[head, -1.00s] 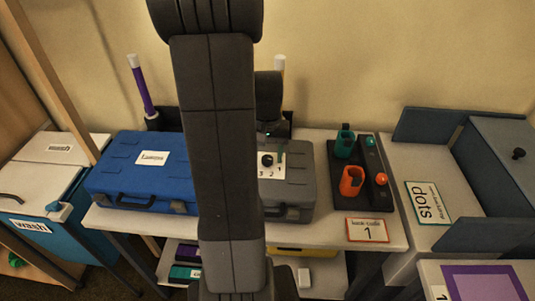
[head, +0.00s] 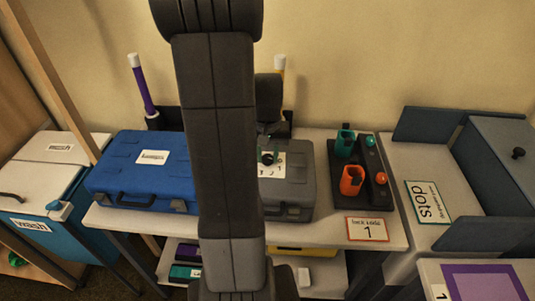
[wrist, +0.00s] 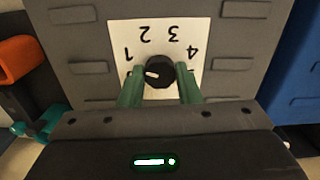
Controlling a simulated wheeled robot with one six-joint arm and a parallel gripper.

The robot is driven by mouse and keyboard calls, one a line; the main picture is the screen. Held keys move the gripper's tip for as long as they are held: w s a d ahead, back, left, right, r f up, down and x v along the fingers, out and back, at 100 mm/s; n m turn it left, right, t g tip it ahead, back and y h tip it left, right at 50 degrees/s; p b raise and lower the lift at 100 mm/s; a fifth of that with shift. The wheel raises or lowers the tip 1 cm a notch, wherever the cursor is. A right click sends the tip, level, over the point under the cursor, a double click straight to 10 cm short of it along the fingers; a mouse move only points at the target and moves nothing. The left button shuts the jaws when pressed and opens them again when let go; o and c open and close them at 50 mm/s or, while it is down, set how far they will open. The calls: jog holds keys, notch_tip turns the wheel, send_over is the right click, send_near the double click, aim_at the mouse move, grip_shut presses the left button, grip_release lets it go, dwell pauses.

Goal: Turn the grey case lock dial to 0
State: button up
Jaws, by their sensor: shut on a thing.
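The grey case (head: 293,187) lies shut on the table in the head view, right of the blue case. Its black lock dial (wrist: 161,73) sits on a white number plate (wrist: 160,18), which appears upside down in the wrist view. In the head view my arm covers part of the case.
The blue case (head: 122,173) stands to the left. A dark stand with teal and orange holders (head: 352,181) is close on the right. A card reading 1 (head: 367,229) lies at the front edge. Upright purple and yellow-and-white rods stand behind the cases.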

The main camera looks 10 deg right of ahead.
aim_at(268, 157)
jog(key=n, duration=0.4)
jog(key=shift+n, duration=0.3)
jog(key=shift+w+r+n+b, duration=0.1)
jog(key=shift+n+b, duration=0.2)
jog(key=shift+n, duration=1.5)
jog(key=o, duration=1)
jog(key=shift+c, duration=0.2)
jog(key=shift+r, duration=0.1)
notch_tip(268, 157, up, 14)
jog(key=shift+f, duration=0.25)
jog(key=shift+f, duration=0.1)
